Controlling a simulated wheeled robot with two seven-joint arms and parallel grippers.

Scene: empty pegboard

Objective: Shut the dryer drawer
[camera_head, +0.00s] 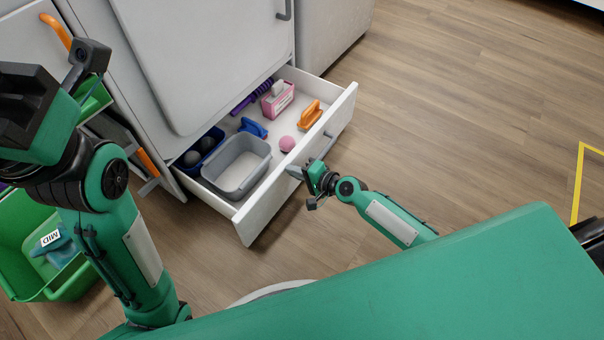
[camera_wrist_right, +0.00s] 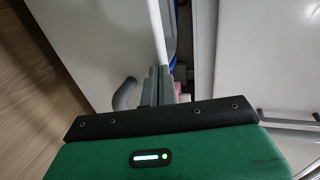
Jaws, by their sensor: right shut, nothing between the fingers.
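The white dryer drawer (camera_head: 262,208) is pulled out from below the white dryer (camera_head: 200,50), with its inside in view. Its grey handle (camera_head: 323,146) is on the front panel. My right gripper (camera_head: 294,172) is shut and empty at the top edge of the drawer front, left of the handle. I cannot tell whether it touches the panel. In the right wrist view, the shut fingers (camera_wrist_right: 158,86) are by the drawer's white edge (camera_wrist_right: 157,32), with the handle (camera_wrist_right: 125,94) to their left. My left gripper (camera_head: 25,112) is raised at the left, away from the drawer; its fingers are unclear.
The drawer holds a grey bin (camera_head: 237,165), a blue bin (camera_head: 199,149), a pink ball (camera_head: 287,144), a pink box (camera_head: 277,99) and orange (camera_head: 310,115) and blue (camera_head: 252,128) items. A green crate (camera_head: 40,280) stands at lower left. The wooden floor (camera_head: 450,110) at right is clear.

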